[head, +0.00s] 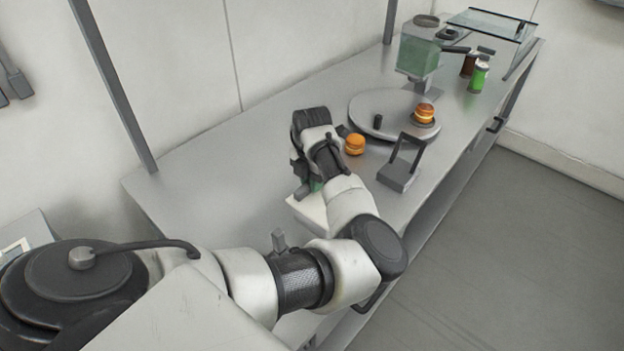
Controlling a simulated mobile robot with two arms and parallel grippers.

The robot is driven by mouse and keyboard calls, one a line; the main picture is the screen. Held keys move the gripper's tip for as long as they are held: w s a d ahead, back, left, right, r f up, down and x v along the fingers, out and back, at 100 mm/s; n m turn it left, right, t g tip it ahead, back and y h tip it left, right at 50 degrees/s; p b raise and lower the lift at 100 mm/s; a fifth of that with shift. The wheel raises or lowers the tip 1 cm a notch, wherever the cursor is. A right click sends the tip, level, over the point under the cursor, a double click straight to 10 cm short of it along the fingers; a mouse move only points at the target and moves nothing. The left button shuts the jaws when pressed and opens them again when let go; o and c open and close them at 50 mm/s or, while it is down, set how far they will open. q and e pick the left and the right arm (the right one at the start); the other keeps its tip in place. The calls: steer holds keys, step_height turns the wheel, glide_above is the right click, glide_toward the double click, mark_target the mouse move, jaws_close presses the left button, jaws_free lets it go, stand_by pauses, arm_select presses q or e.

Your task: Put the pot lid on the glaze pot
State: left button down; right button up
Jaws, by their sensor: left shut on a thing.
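My left gripper (306,187) points down over the near part of the steel bench. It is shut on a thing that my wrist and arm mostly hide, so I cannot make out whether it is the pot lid. A small green patch (317,186) shows by the fingers, just above a pale, flat-edged thing (306,208) that my forearm partly covers. I cannot tell whether this pale thing is the glaze pot, and I cannot pick out pot or lid with certainty elsewhere. My right gripper is not in view.
An orange round (355,144) sits on the bench beside a grey turntable (372,108); another filled round (424,113) is on its right side. A dark angled stand (399,172) is near the front edge. A glass tank (418,55), green can (479,77) and brown jar (468,65) stand behind.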

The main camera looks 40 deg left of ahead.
arm_select(q)
steer(key=shift+f, duration=0.3)
stand_by(0.8)
steer(key=shift+c, duration=2.3)
jaws_free()
step_height(320, 180, up, 7)
steer(key=p, duration=0.7)
steer(key=shift+r+p, duration=0.1)
steer(key=shift+p, duration=0.25)
